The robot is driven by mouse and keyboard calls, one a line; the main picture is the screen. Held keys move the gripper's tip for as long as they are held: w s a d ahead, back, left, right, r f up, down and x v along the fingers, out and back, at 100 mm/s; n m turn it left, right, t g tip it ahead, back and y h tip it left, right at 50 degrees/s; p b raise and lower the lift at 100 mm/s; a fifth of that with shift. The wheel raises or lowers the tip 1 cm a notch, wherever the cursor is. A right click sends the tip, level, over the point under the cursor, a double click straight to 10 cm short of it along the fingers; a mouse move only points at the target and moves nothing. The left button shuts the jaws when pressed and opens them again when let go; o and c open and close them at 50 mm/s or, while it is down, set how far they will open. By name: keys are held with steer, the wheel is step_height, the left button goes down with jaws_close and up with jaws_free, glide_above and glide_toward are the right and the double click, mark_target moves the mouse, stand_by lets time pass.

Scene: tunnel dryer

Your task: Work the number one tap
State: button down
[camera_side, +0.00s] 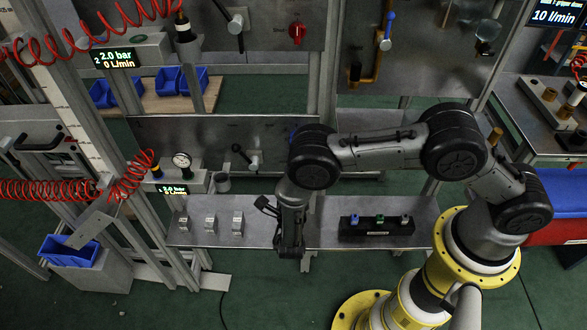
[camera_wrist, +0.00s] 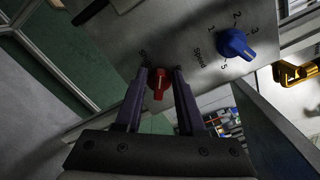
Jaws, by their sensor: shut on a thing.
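In the wrist view, the fingers of my gripper (camera_wrist: 159,84) stand on either side of a red knob (camera_wrist: 159,88) on a grey panel, shut on it. A blue dial knob (camera_wrist: 236,44) sits up and right of it, beside the word "Speed" and several numbers. In the side view my wrist (camera_side: 290,225) hangs before the lower panel; its fingertips and the red knob are hidden. Lever handles show on the lower panel (camera_side: 253,158) and upper panel (camera_side: 237,25). A blue-handled tap (camera_side: 387,32) is on a brass pipe. I cannot tell which is number one.
A shelf (camera_side: 325,210) below the panel holds several grey blocks and a black rack (camera_side: 376,226). A gauge (camera_side: 181,160) and readouts stand at left. Red coiled hoses (camera_side: 50,190) hang there.

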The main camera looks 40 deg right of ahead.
steer(key=n, duration=0.7)
steer(key=shift+a+f, duration=0.1)
steer(key=shift+f, duration=0.2)
stand_by(0.4)
steer(key=c, duration=0.9)
jaws_free()
steer(key=v, duration=1.3)
steer(key=shift+s+a, duration=0.25)
